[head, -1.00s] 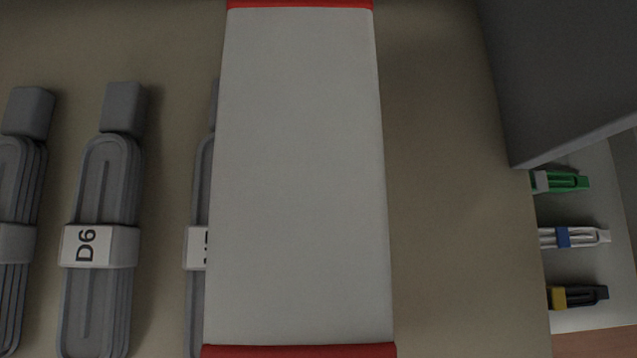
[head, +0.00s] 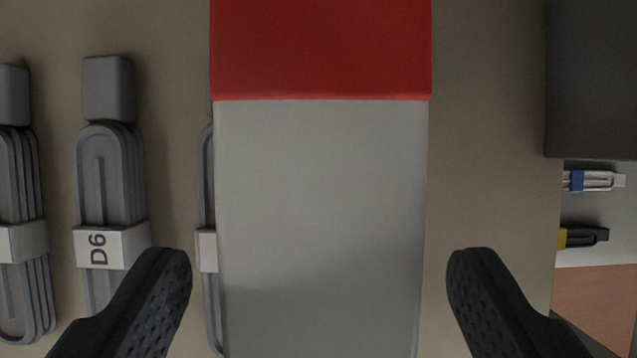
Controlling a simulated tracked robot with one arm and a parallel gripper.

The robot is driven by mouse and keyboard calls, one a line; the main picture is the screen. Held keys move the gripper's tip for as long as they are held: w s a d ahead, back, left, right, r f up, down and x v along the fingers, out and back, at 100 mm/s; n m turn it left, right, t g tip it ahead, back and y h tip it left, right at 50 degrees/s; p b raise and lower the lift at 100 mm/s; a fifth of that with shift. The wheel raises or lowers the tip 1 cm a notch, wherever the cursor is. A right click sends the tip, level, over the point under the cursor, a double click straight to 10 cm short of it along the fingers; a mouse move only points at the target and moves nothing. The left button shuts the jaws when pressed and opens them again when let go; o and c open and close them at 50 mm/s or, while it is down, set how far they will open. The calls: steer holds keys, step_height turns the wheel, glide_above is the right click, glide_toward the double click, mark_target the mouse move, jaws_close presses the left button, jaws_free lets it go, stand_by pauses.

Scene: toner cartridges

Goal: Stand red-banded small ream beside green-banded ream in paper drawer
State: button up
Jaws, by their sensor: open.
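The red-banded small ream (head: 320,215) fills the middle of the head view, a grey-white block with a wide red band (head: 320,50) across its top end. Its lower end runs out of the picture. My gripper (head: 320,272) is open, with one dark finger to the left of the ream and one to the right. Gaps show between both fingers and the ream's sides, so it is not held. The green-banded ream and the paper drawer are not in view.
Grey bundled cables stand to the left, one labelled D6 (head: 97,249); another (head: 206,252) is partly hidden behind the ream. A dark grey block (head: 592,80) is at the upper right. Below it lie a blue-banded white bundle (head: 595,181) and a yellow-banded black bundle (head: 585,237).

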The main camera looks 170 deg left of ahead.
steer(key=x, duration=0.4)
steer(key=shift+f, duration=0.25)
jaws_close()
steer(key=shift+r, duration=0.1)
steer(key=shift+w+r, duration=0.1)
steer(key=shift+r, duration=1.7)
steer(key=s+a+r, duration=0.1)
steer(key=s+a, duration=0.1)
steer(key=s, duration=1.3)
steer(key=shift+s+a+b, duration=0.3)
steer(key=shift+s, duration=0.05)
